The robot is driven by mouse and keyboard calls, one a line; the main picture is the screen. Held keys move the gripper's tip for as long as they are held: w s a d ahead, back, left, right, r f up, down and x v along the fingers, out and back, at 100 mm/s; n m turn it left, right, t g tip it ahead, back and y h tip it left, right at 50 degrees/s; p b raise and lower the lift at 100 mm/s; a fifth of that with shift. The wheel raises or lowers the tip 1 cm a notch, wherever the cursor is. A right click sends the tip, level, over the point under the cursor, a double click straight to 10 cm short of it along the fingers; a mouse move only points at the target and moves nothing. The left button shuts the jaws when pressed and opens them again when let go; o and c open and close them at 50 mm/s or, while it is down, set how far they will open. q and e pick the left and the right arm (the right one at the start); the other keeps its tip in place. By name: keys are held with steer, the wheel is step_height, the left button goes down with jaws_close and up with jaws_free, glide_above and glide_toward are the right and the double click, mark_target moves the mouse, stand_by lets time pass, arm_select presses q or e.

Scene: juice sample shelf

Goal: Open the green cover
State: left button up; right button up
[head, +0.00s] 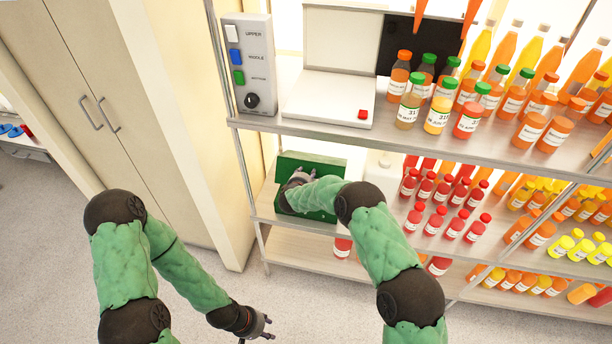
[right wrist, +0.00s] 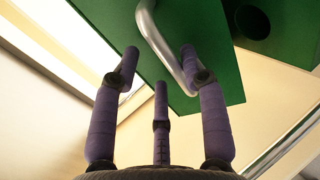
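The green cover (head: 325,165) is on the left part of the middle shelf, partly hidden by my right arm and hand. In the right wrist view it shows as a flat green panel (right wrist: 218,60) with a bent metal handle (right wrist: 160,40) and a dark round hole. My right gripper (head: 297,176) is at the cover's left side. In the right wrist view, its fingers (right wrist: 160,62) are spread, with the handle between the two outer ones. I cannot tell whether they touch it. My left gripper (head: 268,327) hangs low over the floor, open and empty, away from the shelf.
A control box (head: 249,62) with coloured switches and a white device (head: 330,98) stand on the top shelf (head: 385,132) above the cover. Several juice bottles (head: 437,115) and red-capped bottles (head: 443,190) fill the shelves to the right. A cabinet (head: 85,90) stands at left.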

steer(key=shift+r, duration=0.1)
steer(key=v, duration=1.2)
